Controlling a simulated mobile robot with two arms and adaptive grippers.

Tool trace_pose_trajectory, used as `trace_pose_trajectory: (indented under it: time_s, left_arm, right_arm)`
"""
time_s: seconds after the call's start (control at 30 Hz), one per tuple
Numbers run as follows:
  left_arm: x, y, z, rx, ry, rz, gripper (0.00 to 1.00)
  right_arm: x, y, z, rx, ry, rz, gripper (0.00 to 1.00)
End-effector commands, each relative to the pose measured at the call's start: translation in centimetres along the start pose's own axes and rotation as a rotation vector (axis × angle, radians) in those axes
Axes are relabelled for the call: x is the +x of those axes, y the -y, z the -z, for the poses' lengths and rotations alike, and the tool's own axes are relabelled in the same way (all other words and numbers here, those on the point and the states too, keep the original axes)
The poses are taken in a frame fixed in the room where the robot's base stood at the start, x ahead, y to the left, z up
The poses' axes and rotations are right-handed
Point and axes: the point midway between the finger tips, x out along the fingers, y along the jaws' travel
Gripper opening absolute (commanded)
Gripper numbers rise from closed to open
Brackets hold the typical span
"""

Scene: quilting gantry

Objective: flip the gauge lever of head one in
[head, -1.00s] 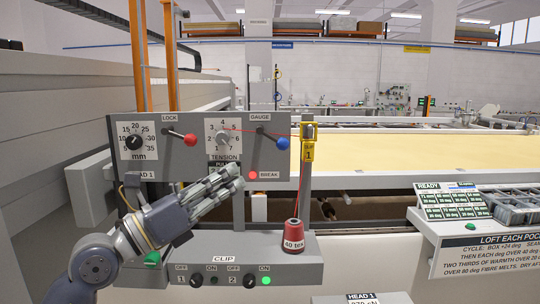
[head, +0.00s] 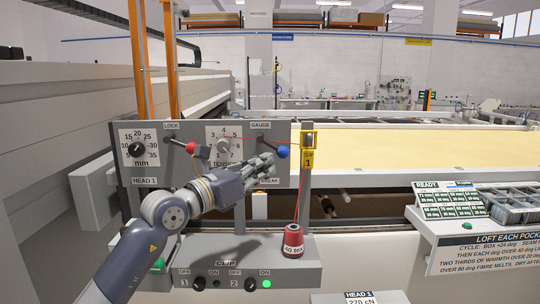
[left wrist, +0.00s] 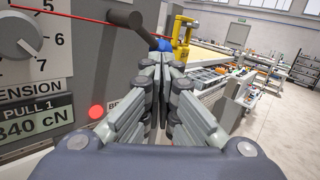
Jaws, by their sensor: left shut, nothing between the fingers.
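The grey head one panel (head: 160,185) carries the gauge lever, a dark rod ending in a blue knob (head: 282,152), at its right end under the GAUGE label. The rod slants right and down from its pivot. My left gripper (head: 271,166) is shut and empty, just below and left of the knob. In the left wrist view, the blue knob (left wrist: 164,45) shows just beyond the shut fingertips (left wrist: 163,68), partly hidden by them. I cannot tell whether they touch. My right gripper is not in view.
The red-knobbed lock lever (head: 191,147) and tension dial (head: 222,146) sit left of the gauge lever. A red thread runs across the panel to a yellow guide (head: 308,141) at the right.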

Motion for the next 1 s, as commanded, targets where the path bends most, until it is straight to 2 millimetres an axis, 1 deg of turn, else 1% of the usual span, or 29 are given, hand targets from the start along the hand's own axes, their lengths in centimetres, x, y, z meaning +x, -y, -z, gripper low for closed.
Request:
trace_pose_trajectory:
  time_s: [0.03,0.2,0.33,0.67,0.87,1.0]
  left_arm:
    - [0.7,0.1,-0.3,-0.001,0.000,0.001,0.00]
    - [1.9,0.1,-0.2,0.000,0.001,0.001,0.00]
    - [2.3,0.0,0.0,0.000,0.000,0.000,0.00]
    - [2.3,0.1,0.0,-0.004,0.005,0.001,0.00]
    - [3.5,0.6,0.0,-0.083,0.083,0.003,0.00]
    - [3.9,0.8,-0.4,-0.144,0.145,0.003,0.00]
  right_arm:
    - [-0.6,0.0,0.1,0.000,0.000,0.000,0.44]
    - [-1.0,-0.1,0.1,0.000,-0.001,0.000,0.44]
    - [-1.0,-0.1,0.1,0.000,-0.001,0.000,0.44]
    - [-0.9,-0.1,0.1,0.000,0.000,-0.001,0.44]
    - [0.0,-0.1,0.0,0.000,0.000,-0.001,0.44]
    - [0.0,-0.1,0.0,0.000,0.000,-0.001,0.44]
